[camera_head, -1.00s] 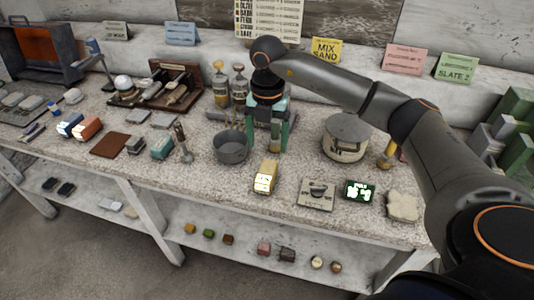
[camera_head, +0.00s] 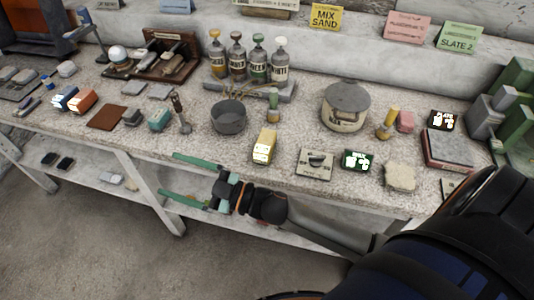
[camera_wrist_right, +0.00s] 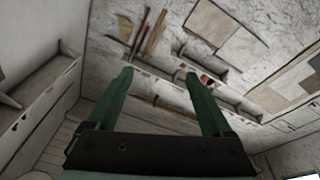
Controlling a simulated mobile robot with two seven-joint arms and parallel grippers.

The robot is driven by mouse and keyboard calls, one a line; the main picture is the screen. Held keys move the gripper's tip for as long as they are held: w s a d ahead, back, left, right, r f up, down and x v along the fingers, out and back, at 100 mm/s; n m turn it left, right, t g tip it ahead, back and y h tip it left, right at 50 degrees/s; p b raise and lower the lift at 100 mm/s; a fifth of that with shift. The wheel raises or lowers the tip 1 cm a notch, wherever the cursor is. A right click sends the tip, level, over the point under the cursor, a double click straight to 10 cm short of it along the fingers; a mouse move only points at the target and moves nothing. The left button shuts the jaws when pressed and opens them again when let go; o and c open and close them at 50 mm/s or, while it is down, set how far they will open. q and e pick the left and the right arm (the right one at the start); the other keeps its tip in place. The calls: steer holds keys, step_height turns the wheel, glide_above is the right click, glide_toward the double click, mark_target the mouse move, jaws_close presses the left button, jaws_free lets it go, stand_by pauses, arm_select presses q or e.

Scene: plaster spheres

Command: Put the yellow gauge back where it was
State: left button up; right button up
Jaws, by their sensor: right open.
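The yellow gauge (camera_head: 264,146) stands on the speckled worktop near its front edge, with a lit display on its front face. It is right of and in front of the grey pot (camera_head: 229,117). My right gripper (camera_head: 170,175) has its green fingers spread wide and points left along the front of the bench, left of and below the gauge. Nothing is between the fingers. In the right wrist view the same gripper (camera_wrist_right: 160,74) is open and empty, with walls and a bench beyond it. My left gripper is not in view.
A grey dial plate (camera_head: 315,163), a green gauge (camera_head: 357,160) and a pale stone (camera_head: 400,177) lie right of the yellow gauge. A lidded drum (camera_head: 346,107) stands behind. Orange (camera_head: 82,101) and blue gauges (camera_head: 66,97) are at left. Several bottles stand at the back.

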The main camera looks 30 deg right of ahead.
steer(key=s+d+f+m+g+h, duration=0.3)
steer(key=s+d+f+m+h, duration=0.2)
steer(key=s+f, duration=0.3)
steer(key=s+d+f+m+g+h, duration=0.2)
steer(key=s+d+f+m+h, duration=0.3)
steer(key=f, duration=1)
steer(key=s+m+h, duration=0.1)
steer(key=s, duration=0.2)
steer(key=shift+s+d+f+g, duration=0.3)
steer(key=shift+g, duration=0.1)
steer(key=shift+c, duration=0.3)
